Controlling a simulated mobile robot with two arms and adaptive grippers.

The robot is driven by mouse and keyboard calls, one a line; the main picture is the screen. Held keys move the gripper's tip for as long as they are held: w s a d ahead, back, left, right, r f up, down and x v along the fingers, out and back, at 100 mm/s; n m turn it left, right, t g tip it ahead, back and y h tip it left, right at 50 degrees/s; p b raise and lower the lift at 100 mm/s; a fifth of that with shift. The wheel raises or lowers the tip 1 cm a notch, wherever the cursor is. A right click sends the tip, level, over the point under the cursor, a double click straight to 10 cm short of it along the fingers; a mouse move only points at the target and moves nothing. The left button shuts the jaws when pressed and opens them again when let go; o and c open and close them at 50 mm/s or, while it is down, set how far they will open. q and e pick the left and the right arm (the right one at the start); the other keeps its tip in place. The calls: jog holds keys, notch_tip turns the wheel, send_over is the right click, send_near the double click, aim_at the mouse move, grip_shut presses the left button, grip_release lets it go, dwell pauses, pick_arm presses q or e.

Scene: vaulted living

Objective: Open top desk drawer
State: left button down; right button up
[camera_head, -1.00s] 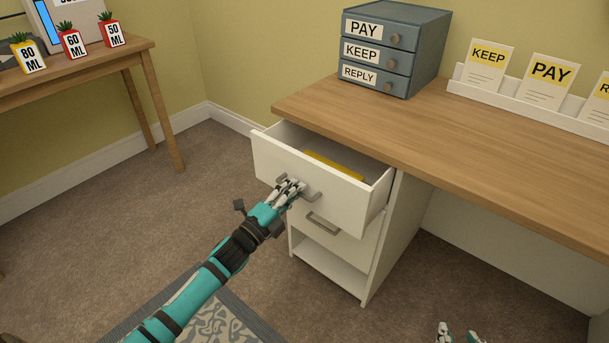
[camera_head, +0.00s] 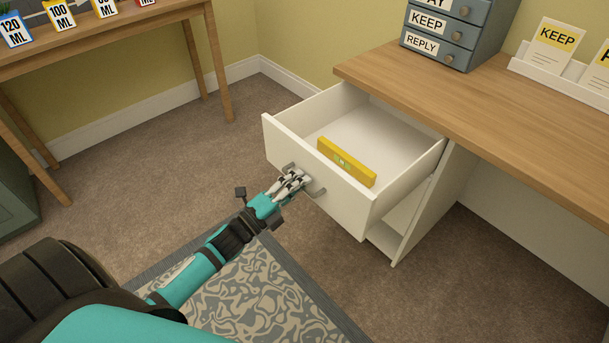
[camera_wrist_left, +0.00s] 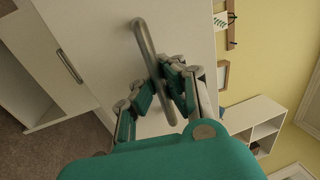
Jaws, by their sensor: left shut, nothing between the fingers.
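The top desk drawer (camera_head: 330,180) is white and stands well out from the desk. A yellow spirit level (camera_head: 346,162) lies inside it. My left gripper (camera_head: 298,180) is at the drawer's grey bar handle (camera_head: 319,191). Its fingers are shut with nothing pinched between them. In the left wrist view the fingertips (camera_wrist_left: 172,66) are close beside the handle bar (camera_wrist_left: 148,58) and partly cross it. I cannot tell whether they touch it. My right gripper is not in view.
The wooden desk top (camera_head: 480,115) carries a blue-grey box of small drawers (camera_head: 445,35) and a white card rack (camera_head: 560,80). A side table (camera_head: 110,28) stands at the left. A patterned rug (camera_head: 250,300) lies on the carpet below.

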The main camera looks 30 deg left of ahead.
pick_arm(q)
jog(key=shift+s+f, duration=0.1)
jog(key=shift+f, duration=0.05)
jog(key=c, duration=1.6)
grip_release()
jog(key=shift+c, duration=0.2)
jog(key=v, duration=1.2)
